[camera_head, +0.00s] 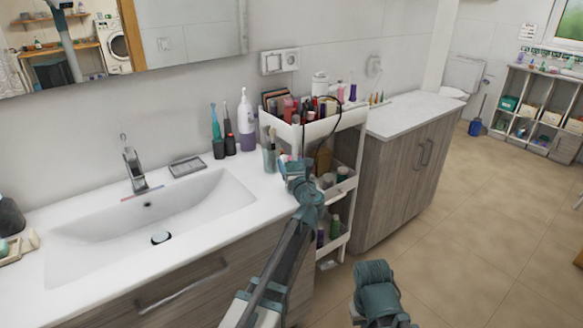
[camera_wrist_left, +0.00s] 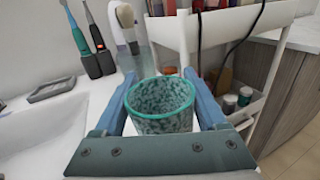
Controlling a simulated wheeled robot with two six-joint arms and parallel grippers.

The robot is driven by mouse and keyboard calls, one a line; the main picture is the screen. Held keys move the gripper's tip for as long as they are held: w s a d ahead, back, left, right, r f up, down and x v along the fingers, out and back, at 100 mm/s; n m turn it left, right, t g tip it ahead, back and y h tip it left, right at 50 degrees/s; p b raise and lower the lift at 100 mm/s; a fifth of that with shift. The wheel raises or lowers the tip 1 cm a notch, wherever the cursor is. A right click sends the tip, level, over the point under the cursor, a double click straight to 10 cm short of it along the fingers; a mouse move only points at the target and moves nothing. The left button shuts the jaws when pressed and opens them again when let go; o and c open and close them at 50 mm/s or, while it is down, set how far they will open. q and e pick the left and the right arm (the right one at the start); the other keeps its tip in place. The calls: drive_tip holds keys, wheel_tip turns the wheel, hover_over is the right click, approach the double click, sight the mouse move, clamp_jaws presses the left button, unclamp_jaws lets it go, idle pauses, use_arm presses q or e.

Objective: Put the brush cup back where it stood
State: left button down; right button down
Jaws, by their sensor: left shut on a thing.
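My left gripper (camera_head: 292,166) is at the counter's right end, beside the cart. In the left wrist view its fingers (camera_wrist_left: 160,80) are shut on a teal speckled cup (camera_wrist_left: 162,122), one finger on each side. The cup's rim faces the camera, and I see no brushes inside. A clear cup with brushes (camera_head: 269,158) stands on the counter just left of the gripper. In the left wrist view a pale brush (camera_wrist_left: 126,18) shows behind the held cup. A teal part of my right arm (camera_head: 376,284) shows low in the head view; its fingers cannot be made out.
The white cart (camera_head: 318,130), with bottles and a hanging black cable, stands close to the right. Two dark-based toothbrushes (camera_head: 218,145), a white pump bottle (camera_head: 245,120) and a soap dish (camera_head: 187,167) stand behind. The sink basin (camera_head: 150,215) is left.

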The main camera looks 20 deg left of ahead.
use_arm(q)
drive_tip(key=shift+f, duration=0.15)
unclamp_jaws()
drive_tip(key=shift+s+r, duration=0.15)
drive_tip(key=shift+r, duration=0.1)
drive_tip(key=v, duration=1.1)
drive_tip(key=shift+s+d, duration=0.25)
drive_tip(key=shift+s, duration=0.1)
drive_tip(key=shift+f, duration=0.15)
